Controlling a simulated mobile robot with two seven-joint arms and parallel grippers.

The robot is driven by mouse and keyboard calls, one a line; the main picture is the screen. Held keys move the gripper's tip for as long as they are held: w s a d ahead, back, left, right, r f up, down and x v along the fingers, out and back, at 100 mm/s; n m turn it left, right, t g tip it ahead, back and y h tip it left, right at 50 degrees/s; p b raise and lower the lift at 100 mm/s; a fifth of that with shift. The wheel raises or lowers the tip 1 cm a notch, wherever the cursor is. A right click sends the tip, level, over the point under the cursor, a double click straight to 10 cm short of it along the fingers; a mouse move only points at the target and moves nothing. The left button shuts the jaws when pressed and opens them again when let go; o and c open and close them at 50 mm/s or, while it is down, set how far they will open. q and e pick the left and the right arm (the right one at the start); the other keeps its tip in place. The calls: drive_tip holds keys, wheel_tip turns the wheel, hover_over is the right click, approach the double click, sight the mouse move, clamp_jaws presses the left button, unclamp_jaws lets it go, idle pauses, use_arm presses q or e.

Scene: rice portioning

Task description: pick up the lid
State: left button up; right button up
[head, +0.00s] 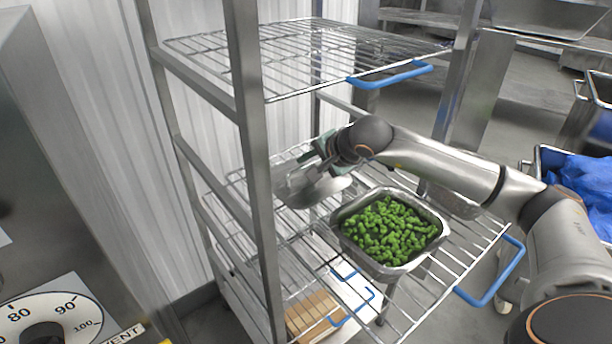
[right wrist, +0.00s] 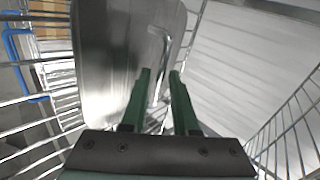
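The lid (head: 311,187) is a shiny metal plate on the wire shelf, to the left of the metal pan (head: 345,238) of green vegetables (head: 390,230). In the right wrist view the lid (right wrist: 105,60) fills the upper left, with its thin raised handle (right wrist: 157,62) near its right side. My right gripper (right wrist: 160,75) has its two green fingers apart, with the handle showing in the gap between the tips. Whether they touch it is not clear. In the head view the right gripper (head: 318,158) is at the lid, partly hidden by its own wrist. My left gripper is not in view.
An upper wire shelf (head: 300,50) with a blue handle is above my right arm. A rack post (head: 250,150) stands left of the lid. A lower shelf holds a brown box (head: 312,312). A blue-lined bin (head: 585,180) is at the right.

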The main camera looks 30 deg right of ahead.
clamp_jaws()
idle(1.4)
